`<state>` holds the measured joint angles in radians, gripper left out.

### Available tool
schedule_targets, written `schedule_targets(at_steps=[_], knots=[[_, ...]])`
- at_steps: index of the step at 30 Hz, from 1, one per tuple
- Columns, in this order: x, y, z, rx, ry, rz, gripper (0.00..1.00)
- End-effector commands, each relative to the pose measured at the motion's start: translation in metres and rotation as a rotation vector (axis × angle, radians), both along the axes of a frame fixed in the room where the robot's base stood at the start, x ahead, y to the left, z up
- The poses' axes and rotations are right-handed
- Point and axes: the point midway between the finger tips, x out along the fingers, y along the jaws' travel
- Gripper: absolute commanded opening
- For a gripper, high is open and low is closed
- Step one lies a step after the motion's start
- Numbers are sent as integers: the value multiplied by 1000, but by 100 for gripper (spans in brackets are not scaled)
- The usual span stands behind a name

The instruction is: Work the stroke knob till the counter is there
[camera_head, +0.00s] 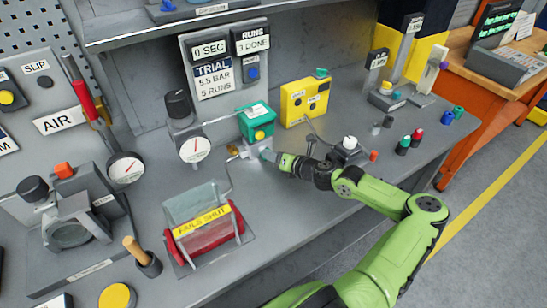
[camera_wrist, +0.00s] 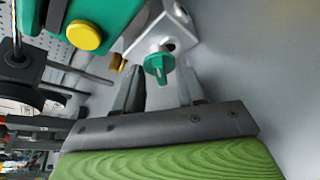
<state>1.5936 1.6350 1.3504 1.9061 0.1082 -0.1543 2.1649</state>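The counter (camera_head: 252,41) on the upright panel reads "RUNS 3 DONE". Below it, a teal box (camera_head: 256,118) with a yellow button stands on a small metal block. In the wrist view the teal box (camera_wrist: 85,12) shows its yellow button (camera_wrist: 86,36), and a small teal knob (camera_wrist: 158,66) sits on the metal block (camera_wrist: 165,32). No label marks either as the stroke knob. My gripper (camera_head: 272,156) is beside the block. In the wrist view my gripper (camera_wrist: 161,84) is open, its fingers apart with the teal knob just beyond and between their tips. I see no contact.
A sign (camera_head: 213,78) reads "TRIAL 5.5 BAR 5 RUNS". A gauge (camera_head: 193,148) stands left of the teal box and a yellow box (camera_head: 305,99) right of it. A clear guard (camera_head: 202,214) marked "FAILS SHUT" stands in front. Small coloured knobs (camera_head: 410,142) stand to the right.

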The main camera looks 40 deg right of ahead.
Motion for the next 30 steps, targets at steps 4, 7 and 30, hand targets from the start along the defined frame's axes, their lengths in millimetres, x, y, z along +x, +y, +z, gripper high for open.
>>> schedule_targets(at_steps=[4, 7, 30], knots=[[2, 0, 0, -1, 0, 0, 39], [1, 0, 0, -1, 0, 0, 39], [1, 2, 4, -97, 8, 2, 0]])
